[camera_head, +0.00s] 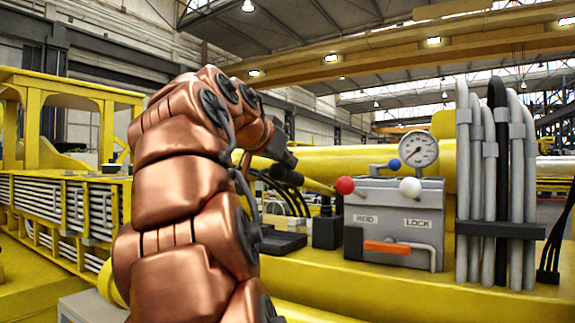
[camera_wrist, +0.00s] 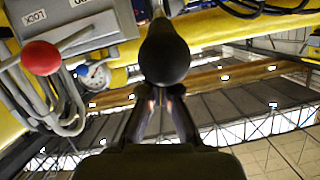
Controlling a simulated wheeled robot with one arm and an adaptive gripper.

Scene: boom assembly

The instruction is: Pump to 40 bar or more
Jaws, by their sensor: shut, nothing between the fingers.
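The pressure gauge (camera_head: 419,149) has a round white dial and stands on the grey control box (camera_head: 395,200). Its needle seems to point low and left; the figures are too small to read. A yellow pump lever (camera_head: 315,186) slants up and left from a black block (camera_head: 327,228). My gripper (camera_head: 291,160) is shut and empty, just above the lever's upper end. In the wrist view, a rounded black grip (camera_wrist: 165,52) lies right at the tips of my gripper (camera_wrist: 163,95); I cannot tell whether they touch. The gauge (camera_wrist: 95,75) is small there.
Thick grey and black hoses (camera_head: 497,180) stand at the right. Black cables run behind the lever. Yellow boom structure surrounds all this.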

